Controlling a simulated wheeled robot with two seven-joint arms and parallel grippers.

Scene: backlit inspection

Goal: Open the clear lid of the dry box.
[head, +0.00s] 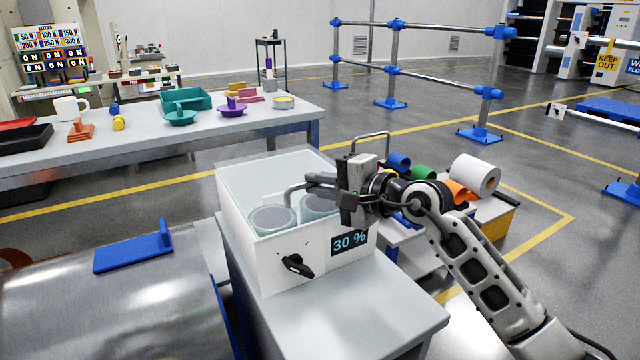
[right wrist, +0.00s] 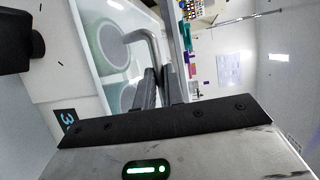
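The dry box (head: 248,262) is a white box on a grey stand, with a "30 %" display and a black knob (head: 296,265) on its front. Its clear lid (head: 262,172) lies flat over the top, and two round containers show through it. A grey bent handle (head: 291,194) stands on the lid near the front edge; it also shows in the right wrist view (right wrist: 137,36). My right gripper (head: 318,186) reaches in from the right, its fingers (right wrist: 160,82) closed around the handle's right part. My left gripper is not in view.
A grey table (head: 200,140) behind holds a mug, trays and coloured parts. A blue bracket (head: 133,252) lies on a metal surface at left. Coloured rolls (head: 424,174) and a white roll (head: 474,174) sit on a low stand right of the box. Air above the lid looks free.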

